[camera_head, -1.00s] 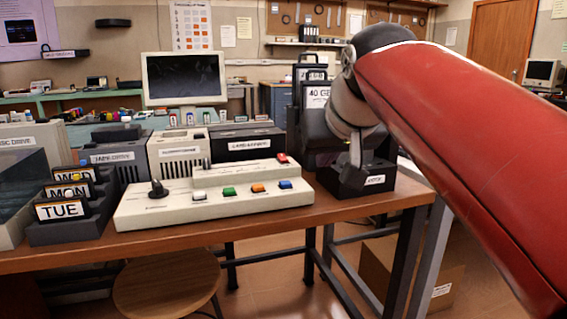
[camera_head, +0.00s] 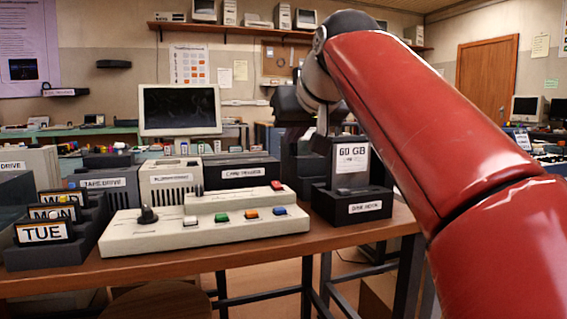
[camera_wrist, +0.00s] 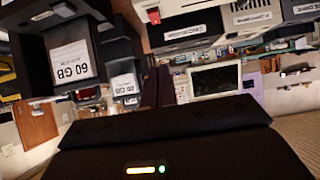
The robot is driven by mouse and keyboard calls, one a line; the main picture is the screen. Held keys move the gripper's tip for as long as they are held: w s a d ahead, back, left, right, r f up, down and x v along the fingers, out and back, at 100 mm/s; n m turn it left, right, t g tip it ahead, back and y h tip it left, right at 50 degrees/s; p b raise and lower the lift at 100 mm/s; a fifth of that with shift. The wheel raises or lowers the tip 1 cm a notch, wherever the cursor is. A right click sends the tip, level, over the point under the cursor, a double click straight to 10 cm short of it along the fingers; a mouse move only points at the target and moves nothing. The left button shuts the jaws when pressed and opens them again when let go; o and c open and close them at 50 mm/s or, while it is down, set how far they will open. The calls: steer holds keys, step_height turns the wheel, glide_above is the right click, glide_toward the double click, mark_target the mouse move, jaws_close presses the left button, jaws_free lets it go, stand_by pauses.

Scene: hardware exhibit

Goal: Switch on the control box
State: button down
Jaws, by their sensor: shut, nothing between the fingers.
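The control box (camera_head: 160,236) is a beige console on the wooden table, left of my gripper in the head view. It has a black knob (camera_head: 147,215), white, green, orange and blue buttons along its front, a small dark lever (camera_head: 198,191) on its raised back part, and a red switch (camera_head: 277,185) at the back right corner. That corner also shows at the top of the wrist view with the red switch (camera_wrist: 154,16). My gripper (camera_head: 322,128) is shut and empty, above and right of the red switch, apart from the box.
A dock holding a 60 GB drive (camera_head: 351,160) stands right of the control box, close to my gripper. A card reader (camera_head: 240,172) and other drives stand behind the box. Day-labelled cards (camera_head: 42,232) stand at its left. A stool is below the table's front edge.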

steer(key=b, duration=0.1)
glide_above(279, 186)
steer(key=s, duration=0.1)
step_height(279, 186, down, 6)
steer(key=shift+d+r, duration=0.1)
steer(key=shift+r, duration=0.05)
step_height(279, 186, down, 2)
steer(key=shift+w+f+b, duration=0.15)
steer(key=shift+f+b, duration=0.1)
steer(key=shift+b, duration=0.75)
steer(key=shift+w+f, duration=0.15)
steer(key=shift+f, duration=0.45)
steer(key=shift+r, duration=0.15)
steer(key=shift+w+r+g+p, duration=0.15)
steer(key=shift+g+p, duration=0.15)
steer(key=shift+p, duration=0.6)
steer(key=shift+f, duration=0.5)
steer(key=shift+w+r, duration=0.1)
